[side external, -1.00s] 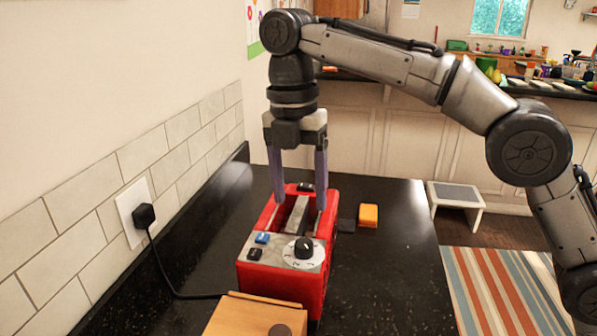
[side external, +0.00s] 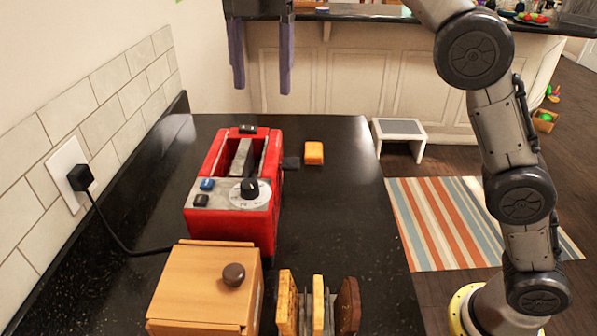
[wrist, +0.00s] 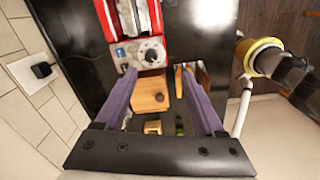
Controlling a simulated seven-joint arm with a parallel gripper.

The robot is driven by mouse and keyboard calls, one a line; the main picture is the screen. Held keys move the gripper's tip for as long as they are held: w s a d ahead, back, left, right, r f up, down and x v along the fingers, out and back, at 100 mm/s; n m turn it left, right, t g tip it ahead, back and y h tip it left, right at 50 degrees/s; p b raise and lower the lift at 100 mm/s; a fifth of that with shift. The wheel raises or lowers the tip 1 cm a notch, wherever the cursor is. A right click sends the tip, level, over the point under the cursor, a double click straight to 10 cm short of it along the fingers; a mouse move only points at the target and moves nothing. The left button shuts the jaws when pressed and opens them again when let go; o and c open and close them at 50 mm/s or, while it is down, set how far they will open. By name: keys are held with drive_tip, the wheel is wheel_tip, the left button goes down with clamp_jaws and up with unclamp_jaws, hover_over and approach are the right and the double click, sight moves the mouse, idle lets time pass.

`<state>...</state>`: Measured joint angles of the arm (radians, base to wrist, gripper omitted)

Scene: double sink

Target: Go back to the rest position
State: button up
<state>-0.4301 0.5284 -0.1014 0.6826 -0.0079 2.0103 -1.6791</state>
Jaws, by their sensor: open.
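My gripper (side external: 262,72) is raised above the far end of the black counter in the side view, its two purple fingers spread apart with nothing between them. Its upper part is cut off by the top of the picture. In the wrist view, my gripper (wrist: 162,100) also shows open and empty, its fingers apart over the counter. The red toaster (side external: 262,215) stands upright on the counter below and nearer the camera, apart from the fingers. It also shows in the wrist view (wrist: 105,15).
A wooden box (side external: 170,285) with a round knob stands in front of the toaster. Bread slices stand in a rack (side external: 318,310) beside it. An orange block (side external: 314,153) lies right of the toaster. A black cord runs to the wall outlet (side external: 68,165). The counter's right side is clear.

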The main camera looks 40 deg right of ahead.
drive_tip(key=s+d+r+m+t, duration=0.25)
drive_tip(key=s+d+m, duration=0.65)
drive_tip(key=s+d, duration=0.65)
drive_tip(key=s+d+f+m+t, duration=0.1)
drive_tip(key=s+f+m, duration=0.3)
drive_tip(key=f+m, duration=0.3)
drive_tip(key=s+d+f+m+t, duration=0.2)
drive_tip(key=s+f+m, duration=0.3)
drive_tip(key=f, duration=0.8)
drive_tip(key=m, duration=0.3)
drive_tip(key=shift+f, duration=0.2)
